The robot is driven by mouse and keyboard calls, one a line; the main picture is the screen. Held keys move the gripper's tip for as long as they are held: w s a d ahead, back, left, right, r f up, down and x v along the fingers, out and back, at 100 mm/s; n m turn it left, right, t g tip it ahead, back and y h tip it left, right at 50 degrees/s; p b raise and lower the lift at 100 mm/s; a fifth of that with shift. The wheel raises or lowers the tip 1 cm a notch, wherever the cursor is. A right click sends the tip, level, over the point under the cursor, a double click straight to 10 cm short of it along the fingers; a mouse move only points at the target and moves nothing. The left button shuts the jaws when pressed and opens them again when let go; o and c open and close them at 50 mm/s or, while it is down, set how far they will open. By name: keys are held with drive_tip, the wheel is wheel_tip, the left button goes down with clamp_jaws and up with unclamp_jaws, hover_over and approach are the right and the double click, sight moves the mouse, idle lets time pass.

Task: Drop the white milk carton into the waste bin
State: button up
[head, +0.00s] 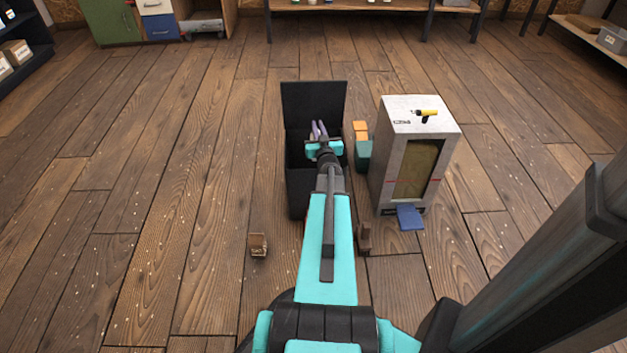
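The dark waste bin (299,193) stands on the floor ahead, its lid raised upright at the back. My gripper (318,129) is over the bin's opening, with my turquoise arm reaching to it from below in the picture. Two thin pale lilac strips, seemingly its fingers, point away from me with a narrow gap between them. They are too small to tell whether the gripper is open or shut. I cannot make out the white milk carton. The bin's inside is dark and partly hidden by my gripper and arm.
A pale grey cabinet (388,165) with a front window stands right of the bin, a yellow-and-black tool (426,113) on top and a blue flap (409,217) at its foot. Orange (360,130) and teal (363,153) items stand between. A small brown object (258,244) lies on open floor at left.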

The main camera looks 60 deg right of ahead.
drive_tip(key=shift+o, duration=1.3)
drive_tip(key=p+v, duration=0.3)
drive_tip(key=v, duration=1)
drive_tip(key=shift+s+a, duration=0.25)
drive_tip(key=shift+s, duration=0.05)
